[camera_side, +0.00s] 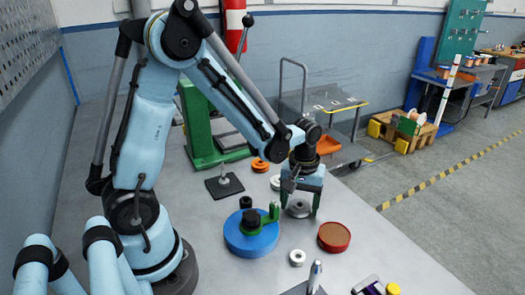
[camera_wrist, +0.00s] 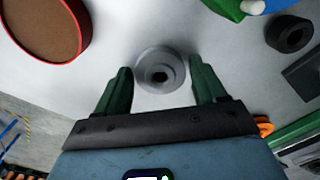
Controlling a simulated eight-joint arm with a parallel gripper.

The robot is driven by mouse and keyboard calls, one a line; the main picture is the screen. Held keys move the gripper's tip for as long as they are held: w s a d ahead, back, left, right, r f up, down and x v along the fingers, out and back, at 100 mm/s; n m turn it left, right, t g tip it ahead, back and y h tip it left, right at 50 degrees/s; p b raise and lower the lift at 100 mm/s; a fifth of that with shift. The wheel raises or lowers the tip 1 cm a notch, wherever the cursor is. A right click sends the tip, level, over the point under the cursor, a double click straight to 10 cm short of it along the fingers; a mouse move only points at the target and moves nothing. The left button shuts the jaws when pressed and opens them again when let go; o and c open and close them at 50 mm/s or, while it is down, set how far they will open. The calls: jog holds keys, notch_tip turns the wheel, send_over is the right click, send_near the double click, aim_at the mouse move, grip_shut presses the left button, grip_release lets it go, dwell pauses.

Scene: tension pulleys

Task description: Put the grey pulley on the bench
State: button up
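The grey pulley (camera_side: 299,209) is a stepped disc with a dark centre hole. It appears to lie flat on the grey bench (camera_side: 205,265); a gap under it cannot be ruled out. It also shows in the wrist view (camera_wrist: 161,73), between the two green fingers. My gripper (camera_side: 299,204) points down over it, with one finger on each side. In the wrist view my gripper (camera_wrist: 160,66) is spread about as wide as the pulley, and the fingertips look very close to its rim. I cannot tell whether they touch it.
A blue disc fixture (camera_side: 245,240) with a green arm and black knob stands left of the pulley. A red-rimmed round tray (camera_side: 334,237) is to the right. A small white ring (camera_side: 297,257) lies in front. Orange (camera_side: 260,165) and white rings lie behind.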

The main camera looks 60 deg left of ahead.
jog(key=shift+o, duration=0.7)
jog(key=shift+r, duration=0.15)
notch_tip(320, 180, up, 12)
jog(key=s+d+r+m+t, duration=0.1)
jog(key=s+d+m+t, duration=0.2)
jog(key=s+m+t, duration=0.3)
jog(key=m+t, duration=0.1)
jog(key=m, duration=0.2)
